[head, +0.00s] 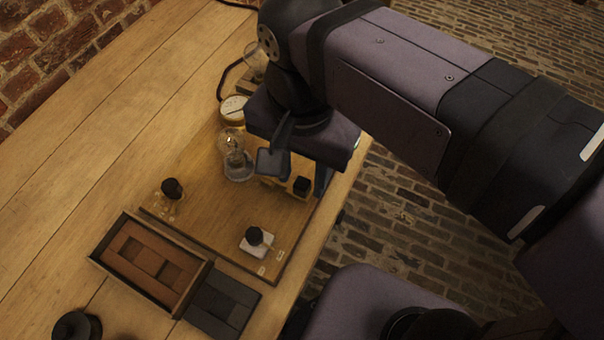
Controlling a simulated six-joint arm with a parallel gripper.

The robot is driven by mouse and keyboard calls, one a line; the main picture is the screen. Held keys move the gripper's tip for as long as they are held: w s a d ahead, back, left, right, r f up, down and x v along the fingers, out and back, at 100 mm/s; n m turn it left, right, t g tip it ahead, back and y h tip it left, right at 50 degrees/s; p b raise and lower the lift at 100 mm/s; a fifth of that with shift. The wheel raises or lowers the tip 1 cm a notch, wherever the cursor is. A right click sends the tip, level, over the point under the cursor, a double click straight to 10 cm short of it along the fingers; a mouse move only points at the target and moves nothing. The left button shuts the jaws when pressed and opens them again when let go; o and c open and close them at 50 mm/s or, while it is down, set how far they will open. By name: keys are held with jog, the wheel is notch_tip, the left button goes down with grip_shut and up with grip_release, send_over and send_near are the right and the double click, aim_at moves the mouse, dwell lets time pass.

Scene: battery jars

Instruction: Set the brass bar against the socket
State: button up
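My gripper (298,172) points down over the right part of a wooden board (200,215). Its two dark fingers are apart, with a pale block with a black knob (302,186) showing below and between them. I see no thing clearly held. A clear glass bulb (230,140) stands left of the gripper, with a round glass-like base (238,166) just below it in the picture. I cannot tell which part is the socket. I cannot make out the brass bar for sure; the gripper and arm hide part of the board.
A white block with a black knob (257,242) and another black-knobbed piece (172,189) stand on the board. A round dial (233,108) with a dark cable is behind. A wooden tray (120,262) and dark slabs (222,303) lie in front. The left table is clear.

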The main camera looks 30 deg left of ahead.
aim_at(288, 185)
jog(key=shift+f, duration=0.4)
grip_shut()
jog(key=shift+a+r+p, duration=0.2)
jog(key=shift+a+p, duration=0.8)
jog(key=shift+a, duration=0.1)
jog(key=shift+a+f, duration=0.15)
jog(key=shift+a, duration=0.05)
grip_release()
jog(key=shift+a, duration=0.1)
notch_tip(288, 185, up, 7)
jog(key=p, duration=0.1)
